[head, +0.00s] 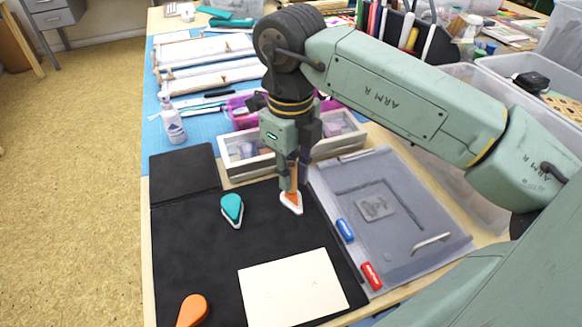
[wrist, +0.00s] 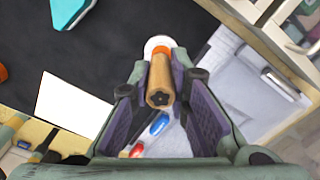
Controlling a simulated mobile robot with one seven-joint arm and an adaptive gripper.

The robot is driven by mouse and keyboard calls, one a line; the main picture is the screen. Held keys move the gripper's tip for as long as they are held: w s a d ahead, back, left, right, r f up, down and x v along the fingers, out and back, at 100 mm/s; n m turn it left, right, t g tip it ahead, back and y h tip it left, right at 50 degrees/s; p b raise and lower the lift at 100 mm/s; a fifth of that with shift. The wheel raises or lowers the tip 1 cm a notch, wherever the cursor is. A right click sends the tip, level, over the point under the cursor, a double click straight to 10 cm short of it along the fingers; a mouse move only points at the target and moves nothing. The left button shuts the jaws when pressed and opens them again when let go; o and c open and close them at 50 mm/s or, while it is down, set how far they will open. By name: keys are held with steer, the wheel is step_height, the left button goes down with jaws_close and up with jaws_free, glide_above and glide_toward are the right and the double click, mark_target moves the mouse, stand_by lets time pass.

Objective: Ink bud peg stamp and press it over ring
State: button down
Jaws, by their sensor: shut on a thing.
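My gripper (head: 291,180) points down over the black mat, shut on a wooden peg stamp (wrist: 160,82). The peg's top end, with a dark flower-like mark, faces the wrist camera. Its lower end is at an orange drop-shaped inkpad in a white case (head: 291,206); I cannot tell whether they touch. A teal inkpad (head: 232,209) lies to the left, also in the wrist view (wrist: 72,8). An orange drop-shaped piece (head: 192,310) lies at the mat's front left. A white sheet (head: 292,288) lies at the front; faint marks show, but no clear ring.
A grey translucent tray (head: 415,225) with blue (head: 345,230) and red (head: 371,275) pieces lies right of the mat. A divided wooden box (head: 235,165) stands just behind my gripper. A white bottle (head: 173,125) stands back left. The mat's left part (head: 185,245) is clear.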

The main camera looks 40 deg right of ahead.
mark_target(290, 166)
steer(key=shift+f+b, duration=0.6)
steer(key=shift+b, duration=0.2)
stand_by(2.5)
steer(key=shift+r, duration=0.2)
steer(key=shift+r+p, duration=0.3)
steer(key=shift+r, duration=0.15)
steer(key=shift+r, duration=0.1)
steer(key=shift+r+p, duration=1.7)
steer(key=shift+r, duration=1)
steer(key=shift+a, duration=0.15)
